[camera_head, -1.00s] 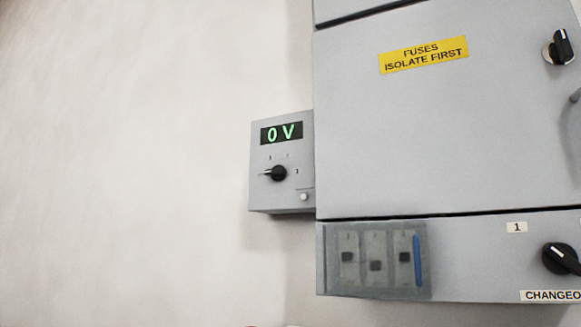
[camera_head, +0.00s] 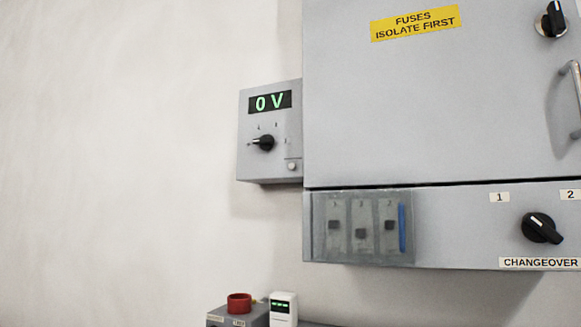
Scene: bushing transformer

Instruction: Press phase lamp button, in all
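A grey meter box (camera_head: 255,165) hangs on the wall left of the large cabinet. Its display (camera_head: 270,102) reads "0 V" in green. A black selector knob (camera_head: 264,142) with several position marks sits below it. A small pale round button (camera_head: 292,167) is at the box's lower right; I cannot tell from its tiny label whether it is the phase lamp button. My gripper is not in view.
The cabinet (camera_head: 380,110) carries a yellow "FUSES ISOLATE FIRST" label, a handle (camera_head: 574,95), a covered three-switch panel (camera_head: 362,228) and a changeover knob (camera_head: 541,228). Below stand a box with a red button (camera_head: 239,303) and a white device (camera_head: 283,309). The left wall is bare.

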